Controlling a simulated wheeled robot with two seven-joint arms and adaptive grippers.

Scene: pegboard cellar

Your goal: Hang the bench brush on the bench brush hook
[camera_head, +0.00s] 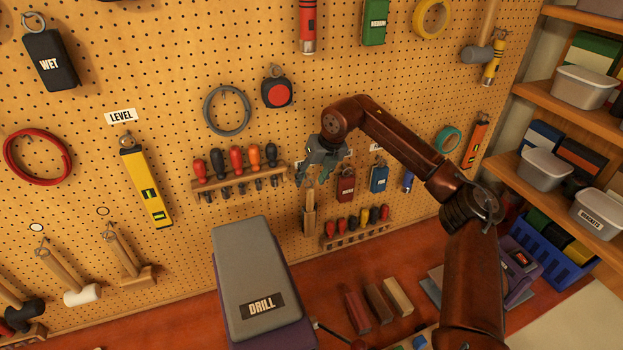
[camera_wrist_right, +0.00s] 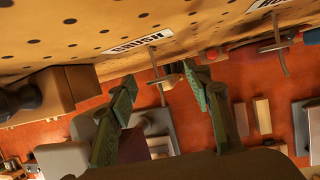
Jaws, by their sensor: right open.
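The bench brush (camera_head: 309,214), with a pale wooden handle, is upright against the pegboard just below my right gripper (camera_head: 311,176). In the right wrist view my right gripper (camera_wrist_right: 165,88) is open, its two green fingers apart. The bench brush hook (camera_wrist_right: 156,78) sticks out of the board between them, under a white label that seems to read BRUSH (camera_wrist_right: 139,43). A small brown end shows by the hook; I cannot tell whether the brush's loop is around it. The gripper hides the hook in the head view. My left gripper is not in view.
A red box (camera_head: 346,188) and a blue box (camera_head: 379,179) hang right of the gripper. A screwdriver rack (camera_head: 240,182) is to its left, another rack (camera_head: 355,233) below right. A grey drill case (camera_head: 255,275) stands on the red bench (camera_head: 335,280). Shelves are at right.

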